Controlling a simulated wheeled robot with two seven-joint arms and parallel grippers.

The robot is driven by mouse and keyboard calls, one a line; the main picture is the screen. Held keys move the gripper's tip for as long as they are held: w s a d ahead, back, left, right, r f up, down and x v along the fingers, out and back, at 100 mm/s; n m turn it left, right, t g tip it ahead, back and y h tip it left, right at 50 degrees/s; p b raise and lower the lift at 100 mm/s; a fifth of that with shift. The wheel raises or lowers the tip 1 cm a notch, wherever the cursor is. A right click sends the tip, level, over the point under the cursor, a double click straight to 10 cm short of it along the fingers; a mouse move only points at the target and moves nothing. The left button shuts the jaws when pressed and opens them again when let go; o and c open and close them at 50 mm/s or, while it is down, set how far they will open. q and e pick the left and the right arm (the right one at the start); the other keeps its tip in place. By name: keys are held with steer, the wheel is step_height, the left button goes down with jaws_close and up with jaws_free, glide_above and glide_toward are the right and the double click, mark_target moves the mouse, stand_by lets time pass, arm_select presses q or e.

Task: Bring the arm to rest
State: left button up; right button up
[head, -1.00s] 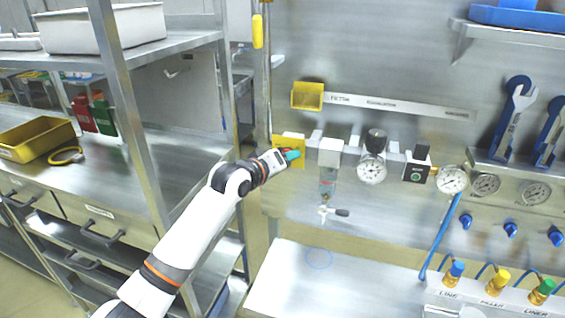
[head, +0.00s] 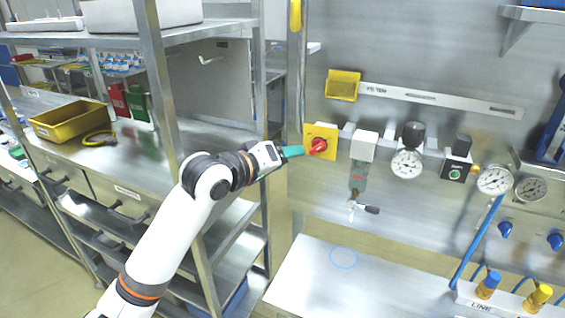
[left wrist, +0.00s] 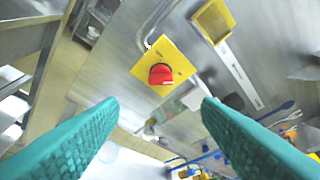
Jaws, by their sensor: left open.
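My left gripper (head: 293,152) has teal fingers and reaches in from the left in the head view, in front of a yellow plate with a red rotary knob (head: 318,145). In the left wrist view the two teal fingers (left wrist: 160,112) stand wide apart with nothing between them. The red knob (left wrist: 160,74) on its yellow plate (left wrist: 180,62) shows beyond the fingertips, apart from them. The knob's handle lies roughly level in the head view. My right gripper does not show in either view.
A steel shelf rack (head: 165,90) stands close to my left arm, with a yellow bin (head: 68,122) on its counter. Gauges (head: 407,163) and a white block (head: 364,146) line the wall right of the knob. A steel bench (head: 310,285) lies below.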

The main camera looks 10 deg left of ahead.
arm_select(q)
steer(key=a+f+n+g+y+b, duration=0.15)
steer(key=a+f, duration=0.25)
steer(key=f, duration=1.5)
steer(key=a+f+m+g+y+b, duration=0.1)
steer(key=a+f+y+b, duration=0.3)
steer(key=f, duration=1.5)
steer(key=s+a+f+g, duration=0.1)
steer(key=s+a+f, duration=0.15)
steer(key=f, duration=0.55)
steer(key=s+a+f+g, duration=0.1)
steer(key=s+f, duration=0.3)
steer(key=f, duration=0.4)
steer(key=s+a+f+m+g+y+b, duration=0.1)
steer(key=s+a+f+m+g+y, duration=0.15)
steer(key=s+f, duration=1)
steer(key=s+a+f+m+g+b, duration=0.1)
steer(key=s+f, duration=0.4)
steer(key=s, duration=0.6)
steer(key=s+a+f+m+g+b, duration=0.1)
steer(key=s+f, duration=0.5)
steer(key=s, duration=0.6)
steer(key=s+a+f+g+b, duration=0.1)
steer(key=s+f, duration=0.5)
steer(key=s, duration=0.6)
steer(key=shift+m+g, duration=0.4)
steer(key=shift+g, duration=0.2)
steer(key=shift+f, duration=0.1)
